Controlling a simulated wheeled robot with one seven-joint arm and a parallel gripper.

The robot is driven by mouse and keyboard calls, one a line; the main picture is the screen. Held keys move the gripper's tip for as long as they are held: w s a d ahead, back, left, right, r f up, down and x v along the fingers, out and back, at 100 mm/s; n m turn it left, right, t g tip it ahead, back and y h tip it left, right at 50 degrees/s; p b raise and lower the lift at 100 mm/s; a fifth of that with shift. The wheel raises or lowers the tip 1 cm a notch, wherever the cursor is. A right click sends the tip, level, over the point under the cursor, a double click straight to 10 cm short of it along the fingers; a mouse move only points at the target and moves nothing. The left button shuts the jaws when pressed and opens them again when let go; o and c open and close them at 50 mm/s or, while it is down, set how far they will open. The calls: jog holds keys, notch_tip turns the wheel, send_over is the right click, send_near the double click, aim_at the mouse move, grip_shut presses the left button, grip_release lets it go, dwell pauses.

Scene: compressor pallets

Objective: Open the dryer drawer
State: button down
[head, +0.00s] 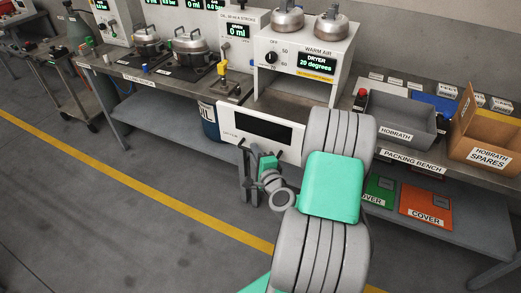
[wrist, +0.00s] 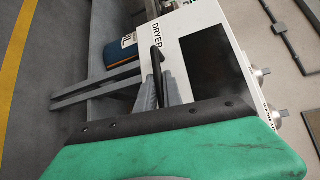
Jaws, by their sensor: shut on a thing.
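The dryer (head: 303,62) is a white unit on the bench in the head view, with a dial and a display reading 20 degrees. Its drawer front (head: 240,119) is a white panel with a dark window, standing forward of the bench edge. The drawer front also fills the middle of the wrist view (wrist: 224,18), with the DRYER label. A dark handle (wrist: 157,57) sticks out from it by the label. My gripper (wrist: 158,88) is shut on this handle.
A grey HOBRATH bin (head: 400,125) and a cardboard spares box (head: 490,130) stand right of the dryer. Metal pots (head: 190,45) stand to the left. A blue drum (head: 209,122) is under the bench. The floor in front (head: 110,210) is clear.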

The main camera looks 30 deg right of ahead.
jog(key=c, duration=1.5)
grip_release()
jog(key=shift+s, duration=0.4)
jog(key=b+v, duration=0.2)
jog(key=v, duration=0.5)
jog(key=shift+a, duration=0.1)
